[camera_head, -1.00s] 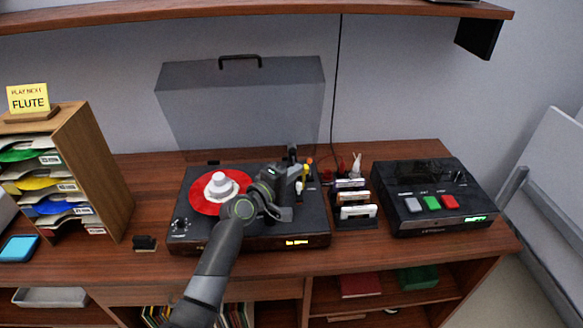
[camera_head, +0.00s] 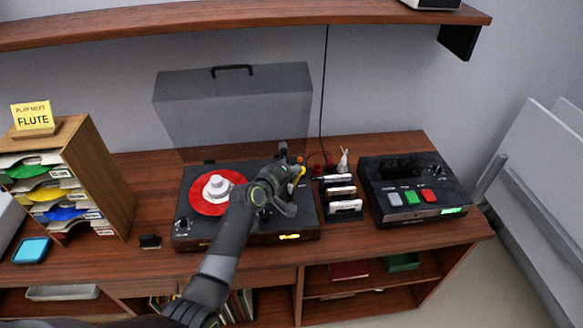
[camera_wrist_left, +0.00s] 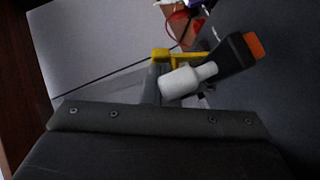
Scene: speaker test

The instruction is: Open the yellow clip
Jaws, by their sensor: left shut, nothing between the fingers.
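The yellow clip (camera_head: 301,171) is at the right rear of the black turntable (camera_head: 190,240), close to the tonearm base. It is partly hidden by my left gripper in the head view. In the left wrist view the yellow clip (camera_wrist_left: 190,57) lies beyond a white cylindrical part (camera_wrist_left: 187,80) and a black part with an orange end (camera_wrist_left: 253,45). I cannot tell whether it is open or closed. My left gripper (camera_head: 287,188) is over the right side of the turntable, just in front of the clip, shut and empty. My right gripper is out of view.
A red record (camera_head: 205,200) with a white centre piece lies on the turntable. A cassette rack (camera_head: 342,208) and a black button box (camera_head: 415,190) stand to the right. A wooden sorter (camera_head: 105,180) stands left. The raised cover (camera_head: 235,105) is behind.

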